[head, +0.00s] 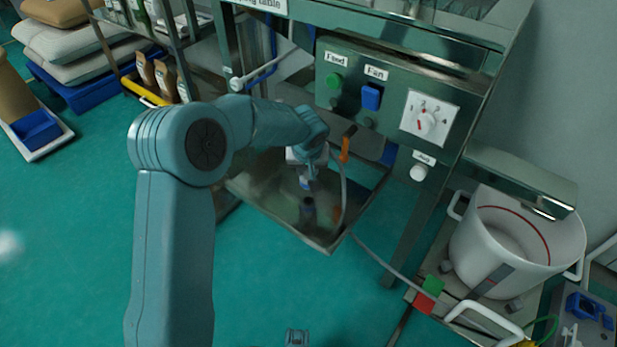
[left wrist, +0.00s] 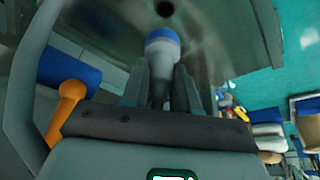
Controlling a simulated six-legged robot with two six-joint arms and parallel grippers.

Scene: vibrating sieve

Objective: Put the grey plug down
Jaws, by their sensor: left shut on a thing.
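My left gripper (head: 304,172) reaches in from the left over the metal tray (head: 328,245) under the control panel. It is shut on the grey plug (left wrist: 161,46), which shows a pale grey body and a blue end in the left wrist view. In the head view the plug (head: 306,183) is small and partly hidden by the gripper. It is above a dark upright cylinder (head: 308,208) on the tray; I cannot tell whether they touch. In the left wrist view a dark round opening (left wrist: 163,8) lies beyond the plug's blue end.
An orange handle (head: 347,145) stands close beside the gripper and shows in the left wrist view (left wrist: 66,110). The control panel (head: 390,110) is above the tray. A white pot (head: 474,250) stands at the right.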

